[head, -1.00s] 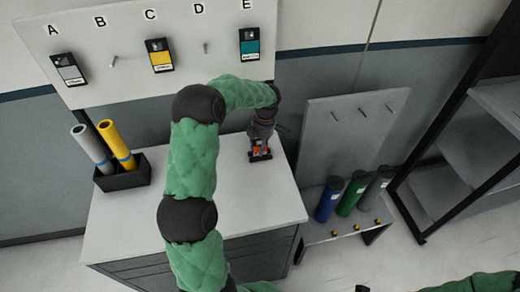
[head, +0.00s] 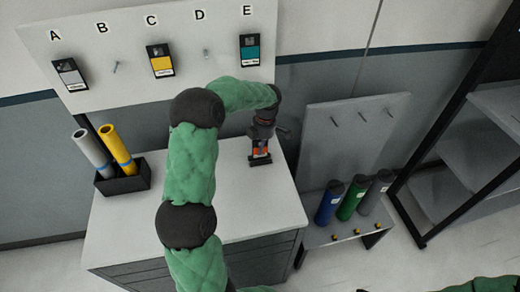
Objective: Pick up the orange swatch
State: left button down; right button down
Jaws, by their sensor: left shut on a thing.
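The orange swatch (head: 260,155) is a small card with a dark frame at the right part of the white cabinet top (head: 240,200). My left gripper (head: 261,146) is over it, shut on it, and covers part of it. Whether the swatch's lower edge touches the cabinet top is hard to tell. On the lettered board (head: 180,85), a grey swatch (head: 70,74) hangs under A, a yellow one (head: 160,61) under C and a teal one (head: 249,48) under E. The pegs under B (head: 116,67) and D (head: 206,54) are bare. My right gripper is not in view.
A black holder (head: 122,181) with a grey roll (head: 92,151) and a yellow roll (head: 118,150) stands at the cabinet's left. At right, a pegged panel stand (head: 350,140) holds blue, green and grey rolls. A dark shelf rack (head: 450,185) stands far right.

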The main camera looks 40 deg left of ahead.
pick_arm(q)
jog(key=s+d+r+p, duration=0.1)
jog(key=s+d+r, duration=0.5)
jog(key=s+r, duration=0.5)
jog(key=shift+s+d+p, duration=0.2)
jog(key=shift+s+p, duration=0.2)
jog(key=shift+s, duration=0.3)
